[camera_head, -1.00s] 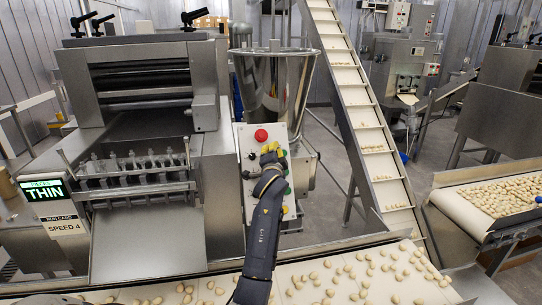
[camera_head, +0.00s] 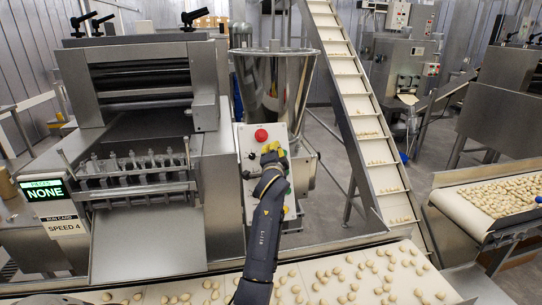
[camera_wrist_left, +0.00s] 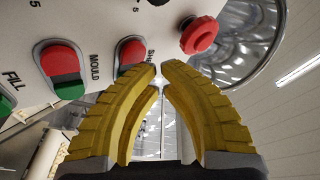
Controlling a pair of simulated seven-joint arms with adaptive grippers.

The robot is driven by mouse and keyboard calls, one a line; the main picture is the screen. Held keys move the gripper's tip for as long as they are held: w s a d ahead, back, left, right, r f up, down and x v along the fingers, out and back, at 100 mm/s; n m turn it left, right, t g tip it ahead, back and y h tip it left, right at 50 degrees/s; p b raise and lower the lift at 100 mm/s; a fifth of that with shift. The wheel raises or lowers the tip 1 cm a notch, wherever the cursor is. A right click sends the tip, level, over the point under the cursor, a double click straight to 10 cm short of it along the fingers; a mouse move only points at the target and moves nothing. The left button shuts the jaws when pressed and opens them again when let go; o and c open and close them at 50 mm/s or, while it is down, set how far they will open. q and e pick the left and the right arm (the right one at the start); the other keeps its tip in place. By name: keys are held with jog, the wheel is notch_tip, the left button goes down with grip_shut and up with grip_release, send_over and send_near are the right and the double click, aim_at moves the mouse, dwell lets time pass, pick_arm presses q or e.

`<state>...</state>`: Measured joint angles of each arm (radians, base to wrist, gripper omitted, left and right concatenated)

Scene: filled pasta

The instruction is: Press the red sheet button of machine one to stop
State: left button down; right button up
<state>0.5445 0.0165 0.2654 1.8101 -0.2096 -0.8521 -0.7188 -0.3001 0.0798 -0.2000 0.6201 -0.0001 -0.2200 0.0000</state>
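The control panel of machine one (camera_head: 247,160) shows a round red knob (camera_head: 261,135) at its top. In the left wrist view, the red-and-green sheet button (camera_wrist_left: 131,52) is beside the round red knob (camera_wrist_left: 199,35); its label is partly hidden. The mould button (camera_wrist_left: 60,62) is farther left. My left gripper (camera_head: 271,152) is at the panel, its yellow fingertips nearly together and empty in the left wrist view (camera_wrist_left: 160,67). The tips appear just right of the sheet button; I cannot tell whether they touch it. My right gripper is not in view.
A display (camera_head: 44,191) reads NONE, with SPEED 4 below. A steel hopper (camera_head: 273,85) stands behind the panel. A belt (camera_head: 287,288) with several pasta pieces runs along the front. A sloped conveyor (camera_head: 352,100) rises at the right of the hopper.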

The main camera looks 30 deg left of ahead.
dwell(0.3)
pick_arm(q)
jog(key=shift+s+d+r, duration=1.3)
jog(key=shift+s+d, duration=0.2)
jog(key=shift+s, duration=0.05)
